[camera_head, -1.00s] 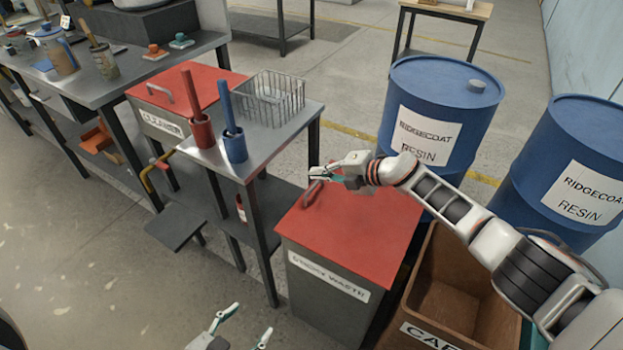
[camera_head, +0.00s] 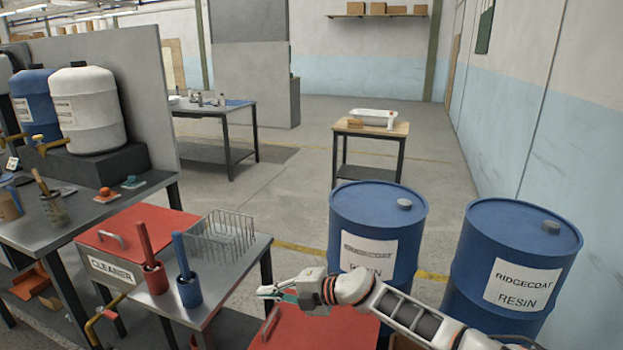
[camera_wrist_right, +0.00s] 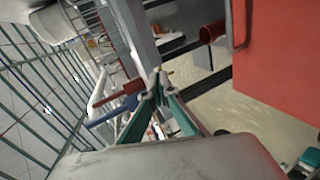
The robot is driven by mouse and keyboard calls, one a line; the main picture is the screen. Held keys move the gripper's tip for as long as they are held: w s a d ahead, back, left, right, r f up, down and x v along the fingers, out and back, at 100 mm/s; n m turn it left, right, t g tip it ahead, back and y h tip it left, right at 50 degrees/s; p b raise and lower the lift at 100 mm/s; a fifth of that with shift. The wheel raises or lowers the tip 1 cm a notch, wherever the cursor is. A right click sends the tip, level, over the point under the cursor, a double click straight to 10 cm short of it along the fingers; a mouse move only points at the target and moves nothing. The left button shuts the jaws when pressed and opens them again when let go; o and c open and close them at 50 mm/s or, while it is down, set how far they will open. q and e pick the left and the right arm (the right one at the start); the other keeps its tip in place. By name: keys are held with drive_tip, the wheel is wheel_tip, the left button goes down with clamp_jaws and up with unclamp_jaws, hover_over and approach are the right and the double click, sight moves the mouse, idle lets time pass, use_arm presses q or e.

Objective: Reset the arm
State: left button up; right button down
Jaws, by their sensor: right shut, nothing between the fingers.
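My right gripper (camera_head: 266,292) is in the head view, above the red-lidded bin (camera_head: 312,330) and just right of the metal cart (camera_head: 222,291). Its fingertips point left and are shut on nothing; the wrist view shows the green-padded fingers (camera_wrist_right: 158,88) meeting at the tips. My right arm reaches in from the lower right, in front of a blue drum. My left gripper does not show in the head view. A teal part at the lower right edge of the wrist view is too cropped to identify.
Two blue resin drums (camera_head: 377,212) (camera_head: 515,238) stand on the right. The cart carries a wire basket (camera_head: 220,237), a red cup (camera_head: 155,278) and a blue cup (camera_head: 189,291) with handles. A red-lidded cleaner bin (camera_head: 130,240) is left. Open floor lies beyond.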

drive_tip(key=s+f+m+t+y, duration=0.25)
drive_tip(key=s+m+t, duration=0.25)
drive_tip(key=s+m, duration=0.4)
drive_tip(key=s+d+f+m+t+h, duration=0.1)
drive_tip(key=s+d+f+m+h, duration=0.2)
drive_tip(key=d, duration=0.3)
drive_tip(key=s+d+f+m+t+h, duration=0.1)
drive_tip(key=s+d+f+m+h, duration=0.1)
drive_tip(key=s+d+f+m, duration=0.2)
drive_tip(key=s+d+f+m+t+h+p, duration=0.1)
drive_tip(key=s+d+f+m+t+h, duration=0.1)
drive_tip(key=d+m, duration=0.3)
drive_tip(key=shift+s+d+f+m+h, duration=0.15)
drive_tip(key=shift+s+d+f+h, duration=0.25)
drive_tip(key=shift+d, duration=0.25)
drive_tip(key=shift+s+d+f+m+h, duration=0.15)
drive_tip(key=shift+s+d+f+h, duration=0.2)
drive_tip(key=shift+d, duration=0.3)
drive_tip(key=s+d+f+m+g+h, duration=0.1)
drive_tip(key=s+d+f+m+h, duration=0.1)
drive_tip(key=s+d, duration=0.5)
drive_tip(key=s+d+f+m+g+h, duration=0.1)
drive_tip(key=s+d+f+m+h, duration=0.1)
drive_tip(key=s+d, duration=0.6)
wheel_tip(320, 180, down, 3)
drive_tip(key=shift+s+d+r+m+g+h+p, duration=0.2)
drive_tip(key=shift+s+d+m+g+h+p, duration=0.15)
drive_tip(key=shift+s+m, duration=0.25)
